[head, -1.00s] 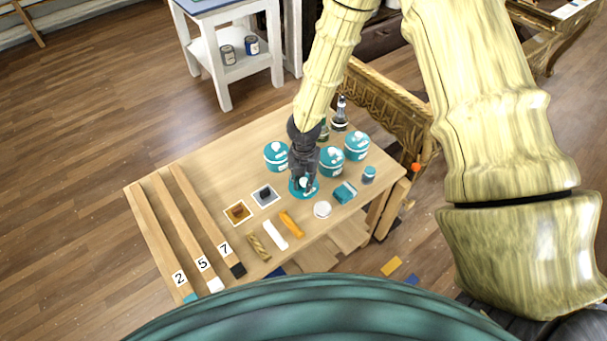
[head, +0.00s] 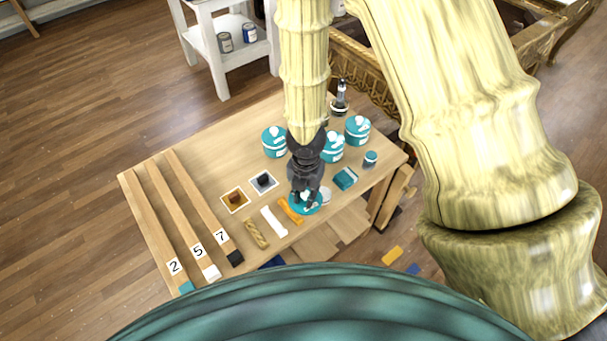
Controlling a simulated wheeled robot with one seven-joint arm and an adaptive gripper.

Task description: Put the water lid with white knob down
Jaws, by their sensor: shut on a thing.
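The water lid with white knob (head: 297,207) is a teal disc near the front edge of the wooden table (head: 215,155). My dark gripper (head: 306,197) points down over it and is shut on its white knob, which the fingers mostly hide. The lid overlaps the orange piece and the white round piece in this view. I cannot tell whether the lid touches the table or hangs just above it.
Teal pots with white knobs (head: 274,141) stand behind my gripper. A teal block (head: 345,178) and a small jar (head: 370,159) are to the right. Several small strips, including a white one (head: 273,221), lie left of the lid. Numbered wooden bars (head: 205,205) lie at the left.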

